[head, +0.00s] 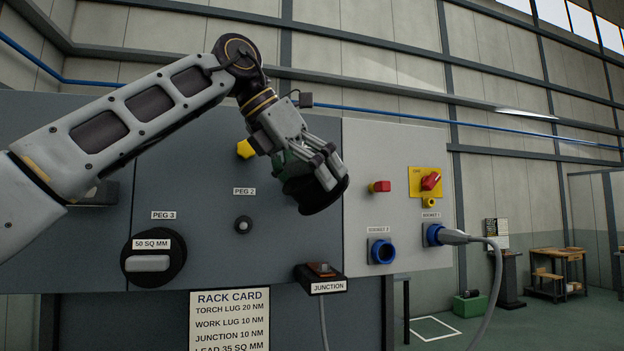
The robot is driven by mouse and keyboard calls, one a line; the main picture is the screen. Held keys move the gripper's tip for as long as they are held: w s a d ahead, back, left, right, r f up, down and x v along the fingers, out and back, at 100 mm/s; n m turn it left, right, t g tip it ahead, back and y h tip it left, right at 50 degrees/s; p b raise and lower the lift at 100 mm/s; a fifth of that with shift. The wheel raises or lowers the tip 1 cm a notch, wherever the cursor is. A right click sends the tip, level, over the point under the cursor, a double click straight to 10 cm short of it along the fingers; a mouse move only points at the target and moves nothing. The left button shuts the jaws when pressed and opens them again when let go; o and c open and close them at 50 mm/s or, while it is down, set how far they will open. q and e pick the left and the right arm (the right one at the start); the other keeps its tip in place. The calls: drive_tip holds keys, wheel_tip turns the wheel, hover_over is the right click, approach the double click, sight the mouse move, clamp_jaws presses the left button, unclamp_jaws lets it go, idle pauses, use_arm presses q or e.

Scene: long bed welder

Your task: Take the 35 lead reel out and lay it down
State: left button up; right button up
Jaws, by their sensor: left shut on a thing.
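My left gripper (325,168) is shut on a dark, round reel (322,198) and holds it tilted in front of the panel, right of the PEG 2 label (244,191). No label shows on the held reel, so I cannot read its size. Part of it is hidden behind the fingers. The PEG 2 peg (243,225) shows bare, with no reel on it. A black reel marked 50 SQ MM (153,265) sits under the PEG 3 label (163,215). My right gripper is out of view.
An orange-topped junction box (321,271) juts out below the held reel. A rack card (230,325) reads LEAD 35 SQ MM. Right are blue sockets (382,251), a plugged grey cable (492,290) and a red switch (431,181). A white-outlined floor square (434,329) looks clear.

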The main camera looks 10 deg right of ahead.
sight(317, 212)
use_arm(q)
drive_tip(key=shift+d+f+b, duration=0.25)
drive_tip(key=shift+f+b, duration=0.05)
drive_tip(key=shift+f, duration=0.05)
wheel_tip(317, 212, down, 3)
drive_tip(key=b, duration=0.2)
drive_tip(key=shift+s+a+r+y+b, duration=0.1)
drive_tip(key=shift+a+r+y+b, duration=0.05)
drive_tip(key=shift+y+b, duration=0.2)
drive_tip(key=shift+s+d+f+g+y+b, duration=0.1)
drive_tip(key=shift+d+f+g+y+b, duration=0.05)
drive_tip(key=shift+f+b, duration=0.45)
drive_tip(key=shift+d+f+g+y+b, duration=0.1)
drive_tip(key=shift+f+g+b, duration=0.05)
drive_tip(key=shift+f+b, duration=0.45)
drive_tip(key=shift+f, duration=0.1)
drive_tip(key=shift+f+y+b, duration=0.2)
drive_tip(key=shift+y+b, duration=0.1)
